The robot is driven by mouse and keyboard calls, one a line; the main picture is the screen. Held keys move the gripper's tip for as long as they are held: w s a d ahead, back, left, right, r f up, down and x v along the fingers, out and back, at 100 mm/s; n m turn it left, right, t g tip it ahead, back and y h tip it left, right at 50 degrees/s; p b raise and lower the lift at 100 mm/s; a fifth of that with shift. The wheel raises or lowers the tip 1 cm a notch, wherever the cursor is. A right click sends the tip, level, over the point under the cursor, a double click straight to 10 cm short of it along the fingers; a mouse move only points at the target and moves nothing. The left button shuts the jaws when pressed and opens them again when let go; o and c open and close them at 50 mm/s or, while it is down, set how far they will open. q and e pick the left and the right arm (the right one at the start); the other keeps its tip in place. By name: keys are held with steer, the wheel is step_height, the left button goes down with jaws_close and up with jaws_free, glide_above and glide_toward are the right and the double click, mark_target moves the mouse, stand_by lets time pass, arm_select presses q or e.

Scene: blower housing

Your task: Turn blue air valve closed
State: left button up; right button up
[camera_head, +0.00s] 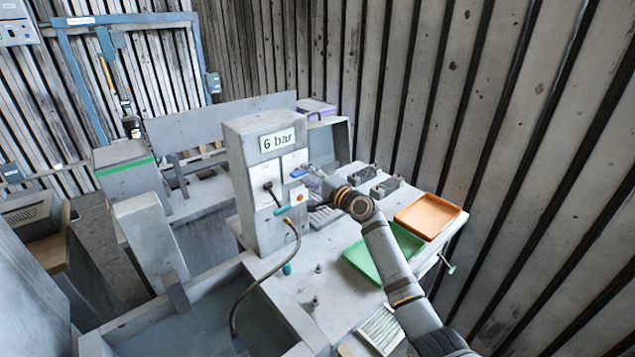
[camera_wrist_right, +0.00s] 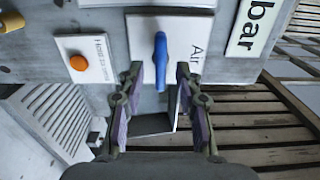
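The blue air valve (camera_wrist_right: 161,60) is a small blue lever on a white plate (camera_wrist_right: 187,33) marked "Air", on the front of the grey control box (camera_head: 247,150). In the right wrist view it lies lengthwise, just beyond and between the fingertips. In the head view a bit of its blue (camera_head: 299,173) shows beside the gripper. My right gripper (camera_wrist_right: 158,78) is open, one finger to each side of the lever's line, with no clear contact. In the head view the right gripper (camera_head: 314,181) is at the box face, partly hidden by its wrist. My left gripper is not in view.
An orange button (camera_wrist_right: 78,62) sits on a plate beside the valve. A black lever (camera_head: 270,189) and a hose (camera_head: 296,240) with a teal handle (camera_head: 282,209) are on the box.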

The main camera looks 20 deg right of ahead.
steer(key=v, duration=1.1)
